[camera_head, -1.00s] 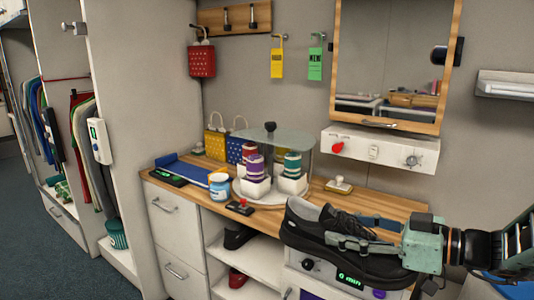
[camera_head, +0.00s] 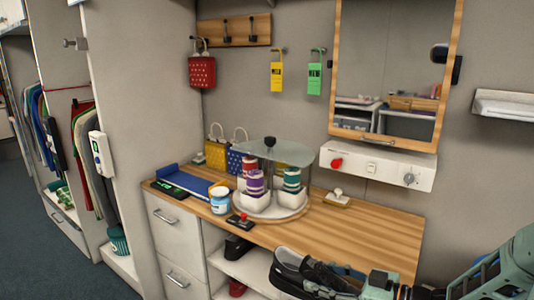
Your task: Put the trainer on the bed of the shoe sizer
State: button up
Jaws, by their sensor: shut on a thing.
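My gripper (camera_head: 335,276) is at the bottom right, shut on a black trainer (camera_head: 287,268) with a pale sole. The trainer's opening faces up, and its lower part runs out of the bottom of the picture. It shows in front of the counter's front edge, apart from the sizer. What looks like the shoe sizer lies at the counter's left end. It has a flat blue bed (camera_head: 196,179) and a dark unit with a green display (camera_head: 169,189) on its near side. The bed looks empty.
A round stand (camera_head: 281,213) with spools and a clear top stands right of the sizer. A blue-white jar (camera_head: 219,200) and a small red-knobbed device (camera_head: 240,222) are near the front edge. A mirror (camera_head: 395,75) hangs above.

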notch_tip(320, 180, up, 12)
jog(key=p, duration=1.4)
jog(key=shift+f+p, duration=0.15)
jog(key=shift+p, duration=0.2)
jog(key=shift+f, duration=0.15)
